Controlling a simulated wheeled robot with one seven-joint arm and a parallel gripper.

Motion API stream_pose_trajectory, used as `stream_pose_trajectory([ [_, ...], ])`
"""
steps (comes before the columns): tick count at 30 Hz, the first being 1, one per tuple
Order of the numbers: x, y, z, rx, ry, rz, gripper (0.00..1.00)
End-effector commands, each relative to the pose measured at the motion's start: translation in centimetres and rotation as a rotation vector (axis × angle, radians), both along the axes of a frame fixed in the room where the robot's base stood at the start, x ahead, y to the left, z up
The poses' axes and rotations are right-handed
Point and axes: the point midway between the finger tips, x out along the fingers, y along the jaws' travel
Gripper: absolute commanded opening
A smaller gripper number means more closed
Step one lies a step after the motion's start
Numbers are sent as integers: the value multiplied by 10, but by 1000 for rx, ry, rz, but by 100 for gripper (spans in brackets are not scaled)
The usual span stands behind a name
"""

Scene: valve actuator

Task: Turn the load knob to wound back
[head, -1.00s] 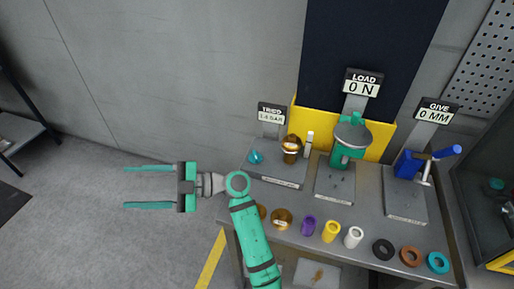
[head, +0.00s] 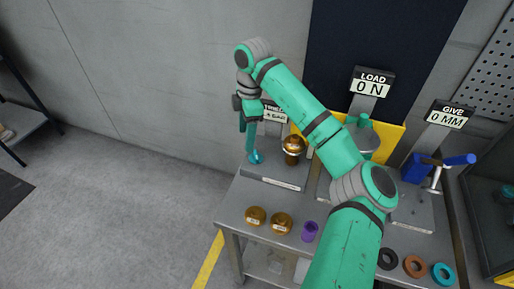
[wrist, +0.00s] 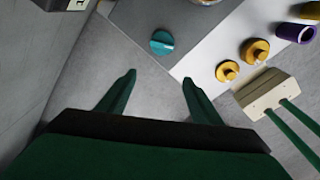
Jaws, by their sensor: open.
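The load station has a sign reading LOAD 0 N (head: 370,84) and a green press with a grey round top (head: 364,138). My arm hides much of that press in the head view. A small teal knob (head: 255,157) sits at the left end of the bench; in the wrist view the knob (wrist: 162,43) shows a pale line across its top. I cannot tell whether this is the load knob. My gripper (head: 249,140) points down close over this knob. In the wrist view my gripper (wrist: 158,77) is open and empty, with the knob ahead of its fingertips.
A brass-topped fitting (head: 293,146) stands right of the teal knob. Two brass weights (head: 255,215), a purple cup (head: 310,231) and several rings (head: 414,266) line the bench front. A blue clamp (head: 418,167) stands at right. Floor to the left is clear.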

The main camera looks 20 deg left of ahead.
Motion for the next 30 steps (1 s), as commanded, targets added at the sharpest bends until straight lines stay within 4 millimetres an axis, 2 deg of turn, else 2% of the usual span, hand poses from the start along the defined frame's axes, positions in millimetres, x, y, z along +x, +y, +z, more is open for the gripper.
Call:
stream_pose_trajectory([
  [3,13,-19,13,-67,-35,-58,59],
  [8,17,-28,10,-91,-44,-84,59],
  [11,17,-28,-2,-90,-43,-84,59],
  [22,17,-29,-65,-87,-41,-83,59],
  [30,16,-24,-89,-87,-43,-76,59],
])
